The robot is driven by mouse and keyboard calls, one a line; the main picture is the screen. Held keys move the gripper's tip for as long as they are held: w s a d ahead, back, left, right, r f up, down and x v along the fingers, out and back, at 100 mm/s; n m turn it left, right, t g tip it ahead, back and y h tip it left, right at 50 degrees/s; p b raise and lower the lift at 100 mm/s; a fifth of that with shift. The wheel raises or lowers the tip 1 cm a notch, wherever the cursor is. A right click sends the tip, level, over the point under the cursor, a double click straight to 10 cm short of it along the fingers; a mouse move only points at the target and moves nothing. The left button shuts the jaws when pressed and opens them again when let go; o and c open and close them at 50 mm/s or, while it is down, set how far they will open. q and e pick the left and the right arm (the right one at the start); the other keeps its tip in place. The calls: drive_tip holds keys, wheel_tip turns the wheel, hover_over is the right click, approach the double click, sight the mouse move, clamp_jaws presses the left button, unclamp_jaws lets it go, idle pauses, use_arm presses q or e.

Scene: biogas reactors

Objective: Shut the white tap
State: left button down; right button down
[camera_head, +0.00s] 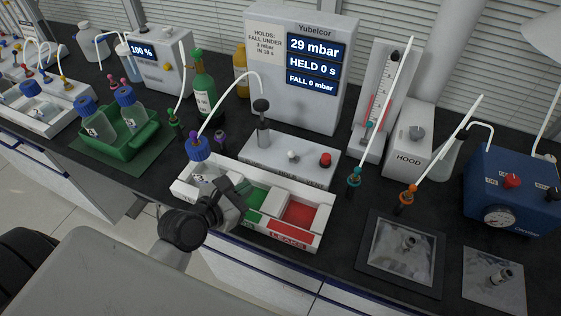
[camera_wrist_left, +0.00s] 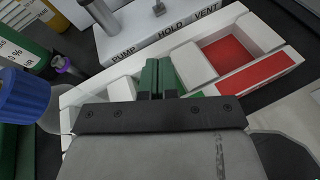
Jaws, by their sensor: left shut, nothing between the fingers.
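The white tap (camera_head: 292,156) is a small pale knob on top of a low white block (camera_head: 270,163), left of a red knob (camera_head: 325,160). I cannot tell which way the tap is turned. My left gripper (camera_head: 240,185) is shut and empty over the white tray, in front of the block and apart from the tap. Its fingertips (camera_wrist_left: 157,65) are together in the left wrist view. My right gripper is not in view.
The white tray (camera_head: 310,245) has green and red compartments. A dark plunger (camera_head: 262,120) rises from the block's left end. The Yubelcor display box (camera_head: 270,60) stands behind.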

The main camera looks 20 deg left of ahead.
sight(293, 155)
use_arm(q)
drive_tip(key=x, duration=0.9)
drive_tip(key=shift+r+p, duration=0.15)
drive_tip(key=shift+p, duration=0.2)
drive_tip(key=shift+w+d+r+p, duration=0.25)
drive_tip(key=shift+w+r+p, duration=0.05)
drive_tip(key=shift+w, duration=0.2)
drive_tip(key=shift+w+d+r+p, duration=0.2)
drive_tip(key=shift+w+r+p, duration=0.1)
drive_tip(key=shift+w, duration=0.25)
drive_tip(key=shift+w+d+r, duration=0.2)
drive_tip(key=shift+w+d, duration=0.15)
drive_tip(key=shift+w, duration=0.2)
